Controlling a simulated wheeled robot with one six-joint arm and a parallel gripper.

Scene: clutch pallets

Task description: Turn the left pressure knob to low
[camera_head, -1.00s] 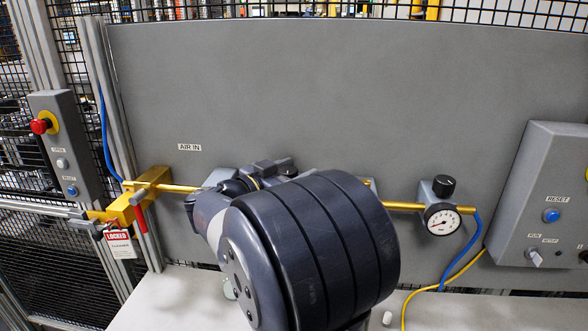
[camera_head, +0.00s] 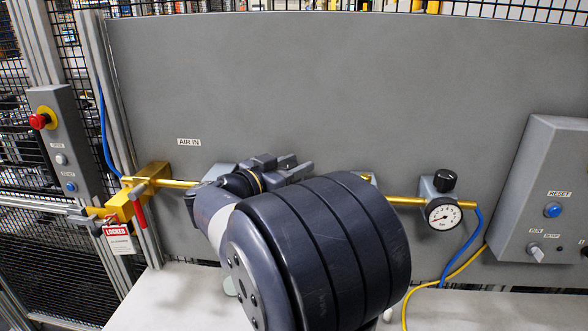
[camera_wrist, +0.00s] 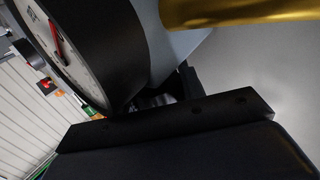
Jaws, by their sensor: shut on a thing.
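My gripper (camera_head: 287,168) is at the left regulator on the brass pipe, in front of the grey panel. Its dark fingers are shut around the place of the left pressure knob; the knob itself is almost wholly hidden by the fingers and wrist. In the wrist view, the left gauge (camera_wrist: 72,48) shows at a slant with a white face and a red needle; its reading is not legible. The grey regulator body (camera_wrist: 172,45) lies beside it. A dark gripper part (camera_wrist: 170,122) crosses the lower picture.
The brass pipe (camera_head: 405,201) runs along the panel to the right regulator, with its black knob (camera_head: 445,181) and gauge (camera_head: 443,214). A gold valve with a red locked tag (camera_head: 118,240) is at left. A control box (camera_head: 545,200) is at right.

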